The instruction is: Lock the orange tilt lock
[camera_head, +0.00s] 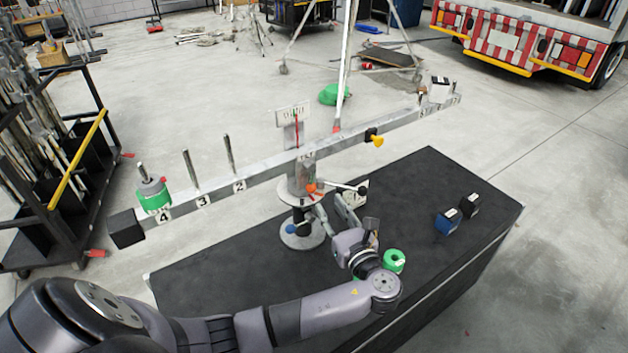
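The orange tilt lock (312,188) is a small orange part on the grip head under the middle of the long beam, at the top of the stand. My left gripper (330,203) is just below and to the right of the lock. Its fingers look spread apart, with nothing seen between them. Whether a finger touches the lock is hard to tell. My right gripper is out of view.
The long numbered beam (265,162) carries a green weight (152,194) at its left. The stand base (302,233) is on a black table (430,190). A green ring weight (394,261) lies close to my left wrist; blue (447,220) and black (469,205) blocks sit at right.

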